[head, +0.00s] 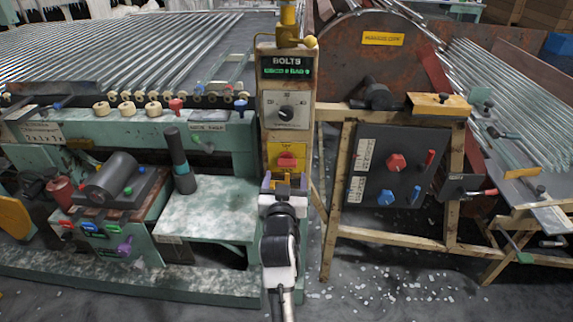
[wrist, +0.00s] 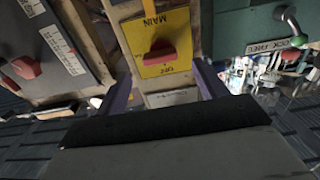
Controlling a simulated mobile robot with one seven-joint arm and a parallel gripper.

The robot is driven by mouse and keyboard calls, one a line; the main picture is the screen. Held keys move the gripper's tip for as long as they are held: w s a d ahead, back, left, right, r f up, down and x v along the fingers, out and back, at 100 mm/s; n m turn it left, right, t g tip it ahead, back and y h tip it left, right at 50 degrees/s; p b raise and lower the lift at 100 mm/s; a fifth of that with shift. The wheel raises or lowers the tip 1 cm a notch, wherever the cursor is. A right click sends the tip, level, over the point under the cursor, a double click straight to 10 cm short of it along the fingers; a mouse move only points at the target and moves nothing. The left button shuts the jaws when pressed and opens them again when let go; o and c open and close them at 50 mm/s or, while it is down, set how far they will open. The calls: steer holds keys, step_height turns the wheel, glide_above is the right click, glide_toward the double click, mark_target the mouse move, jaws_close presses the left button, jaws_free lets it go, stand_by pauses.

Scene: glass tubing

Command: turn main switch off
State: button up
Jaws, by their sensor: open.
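The main switch is a red knob (head: 286,160) on a yellow plate (head: 273,150) low on the wooden control post. In the wrist view, which is turned upside down, the red knob (wrist: 159,50) sits between the printed words MAIN and OFF on the yellow plate (wrist: 178,22). I cannot tell its exact setting. My gripper (head: 285,182) is open and empty just below and in front of the knob. In the wrist view, the purple fingers of my gripper (wrist: 163,82) stand apart on either side of the post, short of the knob and not touching it.
Above the switch are a black dial (head: 286,112) and a green-lit BOLTS display (head: 286,67). A dark panel (head: 378,205) with red and blue knobs stands to the right. A green machine (head: 215,215) stands close on the left.

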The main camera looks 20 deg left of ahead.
mark_target(287, 166)
steer(key=x, duration=0.5)
steer(key=shift+w+p, duration=0.15)
steer(key=shift+p, duration=0.15)
steer(key=c, duration=1)
